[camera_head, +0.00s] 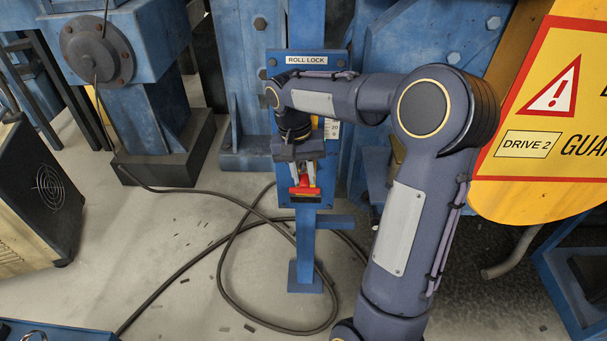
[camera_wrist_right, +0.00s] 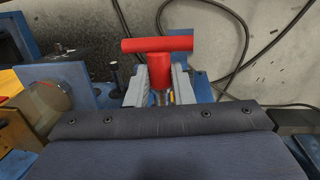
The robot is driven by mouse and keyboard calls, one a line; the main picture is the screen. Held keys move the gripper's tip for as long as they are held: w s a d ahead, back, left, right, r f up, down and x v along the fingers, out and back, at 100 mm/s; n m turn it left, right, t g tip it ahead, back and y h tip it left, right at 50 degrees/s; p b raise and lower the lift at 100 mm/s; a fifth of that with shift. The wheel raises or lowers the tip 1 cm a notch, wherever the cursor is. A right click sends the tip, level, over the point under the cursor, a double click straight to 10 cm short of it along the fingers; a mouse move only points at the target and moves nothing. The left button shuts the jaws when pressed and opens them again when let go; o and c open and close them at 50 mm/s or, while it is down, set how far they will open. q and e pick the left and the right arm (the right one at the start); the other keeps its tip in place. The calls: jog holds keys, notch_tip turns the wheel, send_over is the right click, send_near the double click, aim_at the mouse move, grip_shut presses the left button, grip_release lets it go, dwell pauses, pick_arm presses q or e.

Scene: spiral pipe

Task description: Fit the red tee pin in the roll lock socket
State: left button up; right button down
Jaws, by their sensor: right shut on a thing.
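The red tee pin (camera_head: 305,191) shows at the tip of my right gripper (camera_head: 304,171), in front of the blue post in the head view. In the right wrist view the red tee pin (camera_wrist_right: 158,68) has its crossbar lying across, past the fingertips, and its thick stem between the two grey fingers of my right gripper (camera_wrist_right: 158,84). That gripper is shut on it. The blue roll lock plate (camera_head: 342,66) carries a "ROLL LOCK" label. My arm covers the middle of this plate, and I cannot make out the socket. My left gripper is out of view.
A yellow guard with a warning sign (camera_head: 545,110) stands close at the right. Blue machinery (camera_head: 235,70) stands behind the post. A dark cable (camera_head: 222,262) loops over the concrete floor. A vented box (camera_head: 45,190) is at the left.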

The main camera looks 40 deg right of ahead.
aim_at(306, 169)
jog(key=shift+w+d+p, duration=0.6)
jog(key=shift+w+d, duration=0.15)
jog(key=shift+w, duration=0.15)
jog(key=shift+w+d+r+p, duration=0.2)
jog(key=shift+d+r+p, duration=0.1)
jog(key=shift+p, duration=0.1)
dwell(0.4)
jog(key=c, duration=1.6)
grip_release()
jog(key=shift+s+a+f+b, duration=0.15)
jog(key=shift+a+f+b, duration=0.05)
jog(key=shift+b, duration=0.1)
jog(key=shift+s, duration=0.15)
jog(key=shift+a+f, duration=0.15)
jog(key=shift+a, duration=0.05)
grip_shut()
